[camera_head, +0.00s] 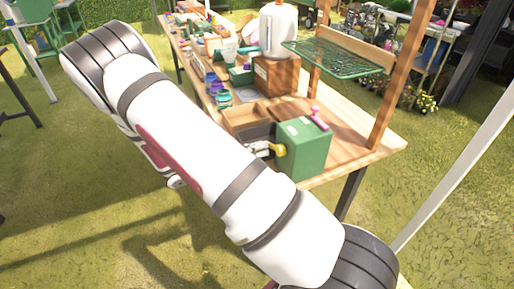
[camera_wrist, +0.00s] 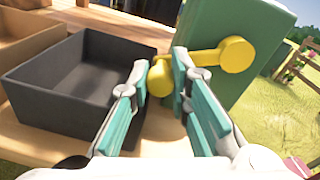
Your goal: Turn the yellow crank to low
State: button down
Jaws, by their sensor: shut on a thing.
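The yellow crank (camera_wrist: 236,54) is on the side face of a green box (camera_wrist: 242,22). In the wrist view its arm runs left from a round hub to a yellow knob (camera_wrist: 160,72) at its end. My gripper (camera_wrist: 162,82) has its teal-padded fingers on both sides of the knob and is shut on it. In the head view the crank (camera_head: 277,149) is small, and the green box (camera_head: 306,150) stands at the near end of the wooden table. My arm covers part of the view, and my gripper is only partly visible there. I see no readable low mark.
A dark grey open tray (camera_wrist: 70,85) sits just left of my gripper, with a wooden tray (camera_wrist: 22,35) beyond it. A pink-handled item (camera_head: 318,118) lies on the box. A wooden post (camera_head: 398,80) rises at the table's right. Grass is open to the right.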

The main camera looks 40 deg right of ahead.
jog(key=c, duration=1.4)
grip_release()
jog(key=shift+c, duration=0.2)
jog(key=shift+a, duration=0.15)
jog(key=v, duration=1.1)
jog(key=shift+a, duration=0.4)
